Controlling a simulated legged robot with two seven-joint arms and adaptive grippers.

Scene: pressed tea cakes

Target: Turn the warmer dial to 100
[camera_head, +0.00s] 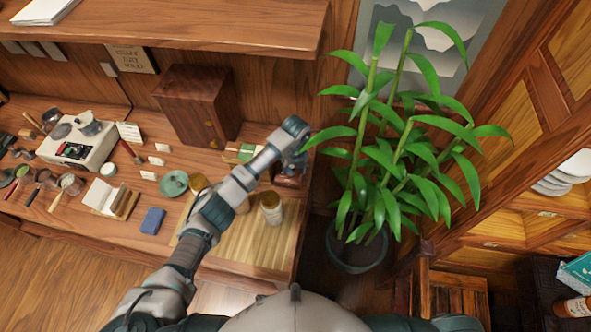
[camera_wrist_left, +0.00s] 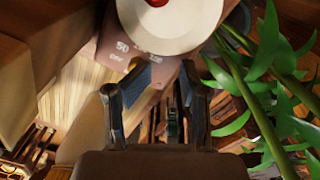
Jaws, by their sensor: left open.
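The warmer appears as a brown body (camera_head: 290,174) at the right end of the long table, mostly hidden behind my left gripper (camera_head: 294,150). In the left wrist view its reddish-brown face (camera_wrist_left: 118,45) carries a white "50" and other marks too blurred to read. A round white disc (camera_wrist_left: 175,22) with a red spot at its middle lies over that face, cut off by the top edge. I cannot tell where the dial points. My left gripper (camera_wrist_left: 162,78) is open and empty, its fingertips close to the face and just below the disc. My right gripper is out of view.
A tall green plant (camera_head: 400,160) stands close to the right of the warmer. A jar (camera_head: 271,207) stands on a bamboo mat (camera_head: 255,245) in front. A wooden cabinet (camera_head: 197,103) and a white scale (camera_head: 76,148) are farther left.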

